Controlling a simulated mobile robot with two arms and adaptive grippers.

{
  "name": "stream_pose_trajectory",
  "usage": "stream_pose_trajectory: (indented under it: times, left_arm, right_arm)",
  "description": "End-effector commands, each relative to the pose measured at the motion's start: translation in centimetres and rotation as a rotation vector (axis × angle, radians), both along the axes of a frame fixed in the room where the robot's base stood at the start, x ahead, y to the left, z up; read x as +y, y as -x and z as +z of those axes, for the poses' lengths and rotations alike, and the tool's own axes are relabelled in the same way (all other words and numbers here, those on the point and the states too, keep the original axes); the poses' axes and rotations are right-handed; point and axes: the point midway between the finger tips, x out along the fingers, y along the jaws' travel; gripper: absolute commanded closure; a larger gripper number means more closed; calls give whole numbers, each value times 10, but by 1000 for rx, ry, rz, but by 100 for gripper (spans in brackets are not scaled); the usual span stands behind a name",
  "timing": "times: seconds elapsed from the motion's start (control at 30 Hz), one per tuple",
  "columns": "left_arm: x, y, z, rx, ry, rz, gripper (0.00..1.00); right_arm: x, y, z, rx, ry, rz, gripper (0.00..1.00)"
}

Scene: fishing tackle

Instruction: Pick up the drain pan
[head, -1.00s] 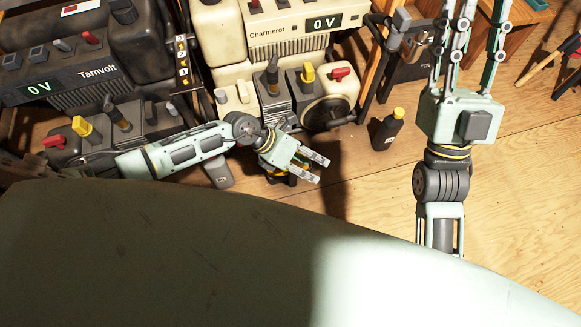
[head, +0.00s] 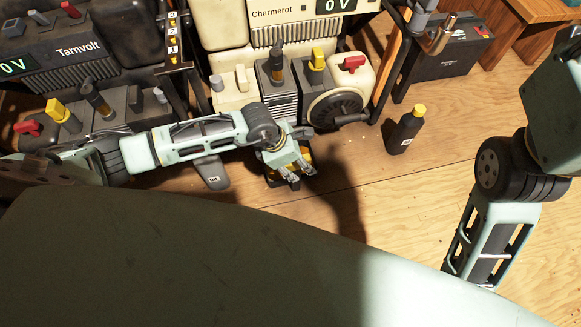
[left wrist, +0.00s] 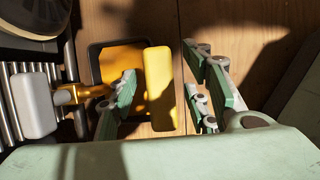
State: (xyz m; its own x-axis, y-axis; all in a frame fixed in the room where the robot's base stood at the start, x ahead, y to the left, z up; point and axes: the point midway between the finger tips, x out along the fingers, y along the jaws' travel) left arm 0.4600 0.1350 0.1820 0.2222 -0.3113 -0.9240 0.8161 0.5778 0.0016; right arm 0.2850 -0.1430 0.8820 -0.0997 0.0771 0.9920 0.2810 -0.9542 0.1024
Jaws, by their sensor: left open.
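A drain pan with a black squarish rim (left wrist: 118,43) lies on the wooden floor in the left wrist view, with a yellow bar (left wrist: 158,85) along its right side. I cannot tell whether the bar is its handle. My left gripper (left wrist: 165,72) is open, with the yellow bar between its fingers as seen from the wrist; contact cannot be told. In the head view my left gripper (head: 300,174) hangs over the pan (head: 272,180) and hides most of it. My right arm is at the right edge, its fingers out of view.
A cream machine marked Charmerot (head: 273,35) and a dark one marked Tarnvolt (head: 75,70) stand behind. A black bottle with a yellow cap (head: 404,135) stands to the right. In the wrist view, a brass spigot with a grey handle (left wrist: 35,105) is close left.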

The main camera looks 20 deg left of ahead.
Motion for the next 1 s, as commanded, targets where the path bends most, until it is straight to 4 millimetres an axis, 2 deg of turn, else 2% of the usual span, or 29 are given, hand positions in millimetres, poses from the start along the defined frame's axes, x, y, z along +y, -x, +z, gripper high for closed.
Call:
stream_pose_trajectory:
  times: [0.03, 0.2, 0.6, 1.0]
  left_arm:
    - [-3, -2, -12, 0, 1, 0, 55]
    - [-9, -7, -28, 0, 1, 1, 55]
    - [-11, -8, -32, 0, 0, 1, 56]
    - [-11, -8, -32, 1, 0, 2, 91]
  right_arm:
    - [0, 4, -3, -23, 0, 0, 64]
    - [2, 13, 4, -66, 4, -3, 64]
    - [2, 17, 10, -83, 7, -5, 64]
    - [2, 17, 10, -83, 7, -4, 64]
